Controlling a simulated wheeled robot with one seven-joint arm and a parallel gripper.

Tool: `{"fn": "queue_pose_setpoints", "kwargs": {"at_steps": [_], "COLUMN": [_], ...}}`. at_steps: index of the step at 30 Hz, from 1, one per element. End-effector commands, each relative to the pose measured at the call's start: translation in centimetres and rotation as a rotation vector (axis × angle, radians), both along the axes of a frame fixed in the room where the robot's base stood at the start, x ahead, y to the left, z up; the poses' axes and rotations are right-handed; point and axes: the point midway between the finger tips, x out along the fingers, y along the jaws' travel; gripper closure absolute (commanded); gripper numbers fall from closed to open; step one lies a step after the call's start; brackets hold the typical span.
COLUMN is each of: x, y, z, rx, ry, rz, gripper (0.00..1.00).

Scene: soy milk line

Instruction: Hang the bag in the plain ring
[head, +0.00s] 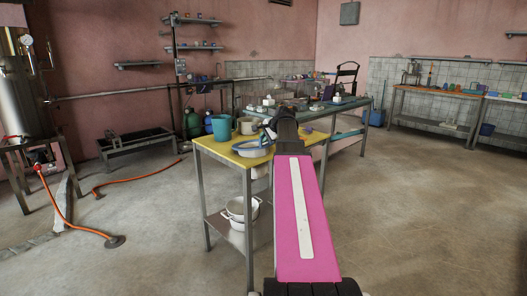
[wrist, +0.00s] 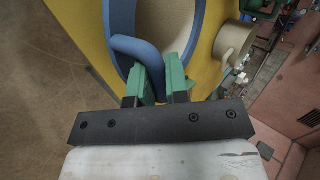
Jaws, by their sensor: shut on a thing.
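My gripper (wrist: 160,78) has two green fingers and is shut on the blue handle (wrist: 135,47) of a blue-rimmed thing with a pale inside. I take this to be the bag; its blue rim (wrist: 118,15) shows in the wrist view over the yellow table top. In the head view the pale, blue-rimmed bag (head: 251,150) is at the near part of the yellow table (head: 222,149), just left of my gripper's end. My pink arm hides part of it there. I cannot pick out a plain ring in either view.
A teal bucket (head: 222,128) and a beige pot (head: 248,126) stand on the yellow table; a beige vessel also shows in the wrist view (wrist: 233,42). White pots (head: 240,211) are on the lower shelf. A longer cluttered bench (head: 345,107) stands behind. The floor at right is clear.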

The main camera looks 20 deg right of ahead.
Motion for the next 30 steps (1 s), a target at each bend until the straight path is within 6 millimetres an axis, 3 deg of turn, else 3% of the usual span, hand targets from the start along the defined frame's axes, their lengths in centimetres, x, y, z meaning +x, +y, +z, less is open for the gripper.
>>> {"fn": "queue_pose_setpoints", "kwargs": {"at_steps": [13,20,21,23,30], "x": [0.0,0.0,0.0,0.0,0.0], "y": [0.0,0.0,0.0,0.0,0.0], "z": [-4.3,-4.6,-4.7,-4.7,-4.6], "rx": [0.001,0.0,0.0,0.0,0.0], "ry": [0.0,-0.001,0.001,0.001,0.0], "rz": [-0.001,0.0,0.0,0.0,0.0], "gripper": [1.0,1.0,0.79,0.59,0.59]}}
